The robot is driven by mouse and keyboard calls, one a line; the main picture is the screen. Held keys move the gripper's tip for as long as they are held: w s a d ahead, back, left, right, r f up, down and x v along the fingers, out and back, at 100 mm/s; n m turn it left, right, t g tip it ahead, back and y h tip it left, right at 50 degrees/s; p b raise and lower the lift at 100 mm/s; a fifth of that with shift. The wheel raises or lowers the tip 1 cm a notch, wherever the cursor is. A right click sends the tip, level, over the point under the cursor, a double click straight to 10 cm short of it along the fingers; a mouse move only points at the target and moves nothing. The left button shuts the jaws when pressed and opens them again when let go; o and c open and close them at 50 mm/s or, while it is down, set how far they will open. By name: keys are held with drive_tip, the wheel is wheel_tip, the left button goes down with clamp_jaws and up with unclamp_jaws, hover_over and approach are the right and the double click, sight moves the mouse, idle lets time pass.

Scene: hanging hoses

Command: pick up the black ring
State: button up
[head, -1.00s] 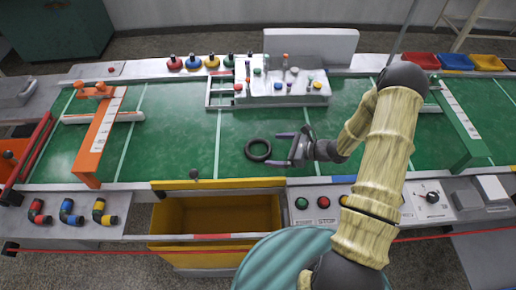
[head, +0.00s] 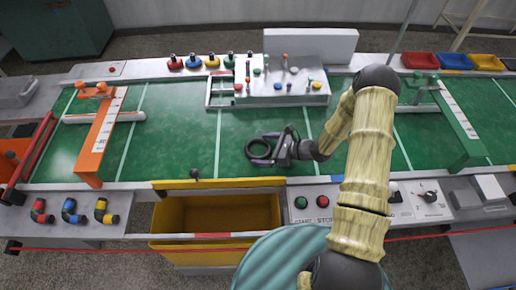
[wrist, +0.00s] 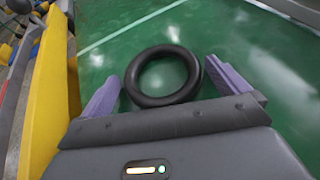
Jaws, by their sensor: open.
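The black ring (head: 259,150) lies flat on the green work surface, left of my arm in the head view. In the wrist view the black ring (wrist: 162,76) sits ahead of the gripper, with its near part between the two purple fingers. My gripper (head: 270,146) is open and low over the surface, its fingers reaching on either side of the ring's near part. In the wrist view my gripper (wrist: 162,88) shows a finger left and right of the ring, the right one very close to it. I cannot tell whether they touch.
A yellow bin (head: 215,215) is set below the front edge. An orange gate (head: 102,135) stands left and a green gate (head: 462,125) right. A white panel with knobs (head: 285,88) is behind the ring. The green surface left of the ring is clear.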

drive_tip(key=c, duration=0.8)
wheel_tip(320, 180, up, 10)
drive_tip(key=shift+r, duration=0.1)
idle(0.4)
idle(0.4)
